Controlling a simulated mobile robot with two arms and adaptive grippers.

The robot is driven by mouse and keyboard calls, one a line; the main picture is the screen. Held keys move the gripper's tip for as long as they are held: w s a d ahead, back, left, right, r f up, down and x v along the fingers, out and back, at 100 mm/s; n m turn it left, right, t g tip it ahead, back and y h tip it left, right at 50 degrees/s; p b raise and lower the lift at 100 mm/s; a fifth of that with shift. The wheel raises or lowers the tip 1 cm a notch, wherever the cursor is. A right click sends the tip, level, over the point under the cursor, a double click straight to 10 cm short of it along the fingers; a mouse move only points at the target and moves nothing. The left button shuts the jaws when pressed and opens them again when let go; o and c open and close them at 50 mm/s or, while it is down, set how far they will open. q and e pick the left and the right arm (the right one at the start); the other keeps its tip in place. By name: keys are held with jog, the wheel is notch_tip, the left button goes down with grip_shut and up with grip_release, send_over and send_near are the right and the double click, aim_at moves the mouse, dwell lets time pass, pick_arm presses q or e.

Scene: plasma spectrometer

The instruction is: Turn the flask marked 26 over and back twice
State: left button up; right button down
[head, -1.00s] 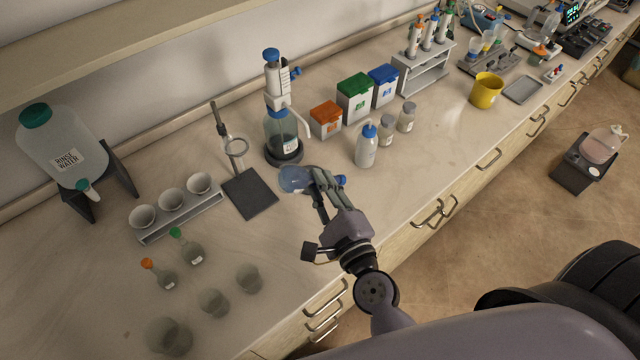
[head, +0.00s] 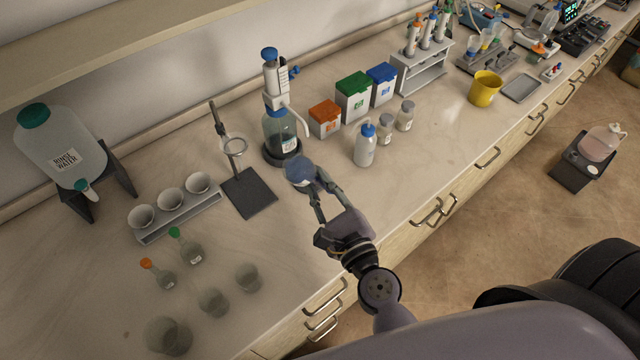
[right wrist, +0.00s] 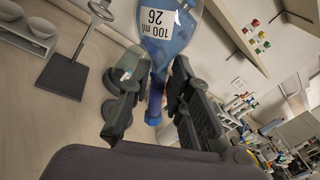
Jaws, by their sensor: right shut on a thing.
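The flask marked 26 (head: 298,171) holds blue liquid and is in my right gripper (head: 314,190), above the bench in front of the bottle with the dispenser. In the head view its rounded body is uppermost and its stopper is hidden, so it looks turned over. In the right wrist view, the flask (right wrist: 168,35) shows its "100 ml 26" label. Its neck and blue stopper lie between the fingers of my right gripper (right wrist: 152,92), which is shut on the neck. My left gripper is not in view.
The dispenser bottle (head: 279,133) stands just behind the flask. A ring stand (head: 248,192) is to its left, a blue-capped wash bottle (head: 365,147) to its right. Two small stoppered flasks and several beakers stand at the front left.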

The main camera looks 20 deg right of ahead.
jog(key=shift+a+r+m+h, duration=0.15)
jog(key=shift+m+h, duration=0.15)
jog(key=shift+m, duration=0.1)
jog(key=n, duration=0.5)
jog(key=shift+n, duration=0.3)
jog(key=shift+n, duration=0.7)
jog(key=n, duration=0.3)
jog(key=shift+n, duration=0.8)
jog(key=n, duration=0.3)
jog(key=shift+n, duration=0.4)
